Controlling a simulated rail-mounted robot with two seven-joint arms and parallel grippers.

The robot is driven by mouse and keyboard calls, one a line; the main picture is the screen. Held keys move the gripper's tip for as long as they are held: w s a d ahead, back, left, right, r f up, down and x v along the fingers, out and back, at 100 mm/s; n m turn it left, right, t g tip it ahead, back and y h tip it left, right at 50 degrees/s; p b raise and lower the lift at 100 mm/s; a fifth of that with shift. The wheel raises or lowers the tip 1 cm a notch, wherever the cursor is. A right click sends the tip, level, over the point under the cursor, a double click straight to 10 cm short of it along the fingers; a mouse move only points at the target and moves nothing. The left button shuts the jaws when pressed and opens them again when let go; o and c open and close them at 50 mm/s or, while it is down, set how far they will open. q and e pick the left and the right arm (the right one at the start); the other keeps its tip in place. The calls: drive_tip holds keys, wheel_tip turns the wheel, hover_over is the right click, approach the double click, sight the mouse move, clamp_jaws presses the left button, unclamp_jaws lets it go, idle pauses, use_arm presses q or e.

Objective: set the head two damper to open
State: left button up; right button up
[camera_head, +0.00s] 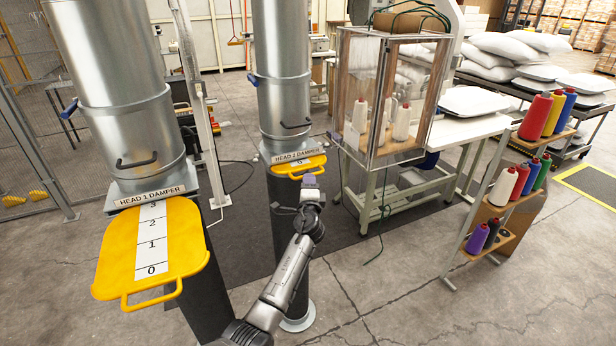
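The head 2 damper is a yellow slide plate (284,169) under a "HEAD 2 DAMPER" label (299,155) on the middle metal duct. Only a short front part of the plate sticks out, with one scale mark that is too small to read surely. My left gripper (309,184) is at the front edge of this plate, by its handle. My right gripper is not in view.
The head 1 damper plate (183,240) is far out at left, showing a scale from 0 to 3. A clear-walled cabinet (388,100) with thread cones stands right of the head 2 duct (283,75). A rack of colored thread cones (497,210) stands further right.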

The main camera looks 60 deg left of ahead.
use_arm(q)
drive_tip(key=shift+x, duration=1.9)
clamp_jaws()
